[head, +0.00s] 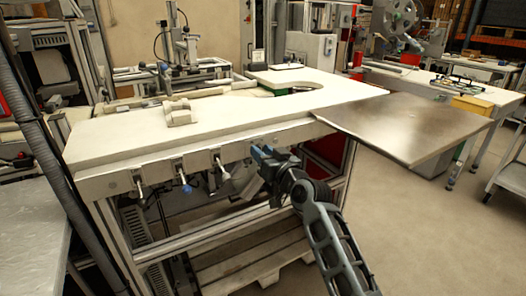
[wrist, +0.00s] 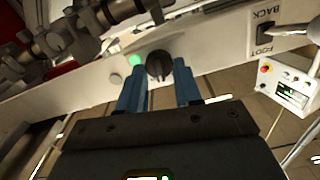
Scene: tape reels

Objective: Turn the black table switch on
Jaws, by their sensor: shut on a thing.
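The black table switch (wrist: 159,66) is a round knob on the pale front rail of the table, seen in the wrist view. My gripper (wrist: 158,72) has its two blue fingers on either side of the knob, shut on it. A green light (wrist: 136,60) glows just left of the knob, beside the left fingertip. In the head view my gripper (head: 264,156) is at the front rail of the white table (head: 230,108), and it hides the switch there.
Several toggles and fittings, one with a blue tip (head: 185,185), stick out along the rail to the left. In the wrist view a BACK/FOOT rocker (wrist: 264,38) is at upper right. A brown metal side panel (head: 410,122) juts out at right. Open floor (head: 400,230) lies front right.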

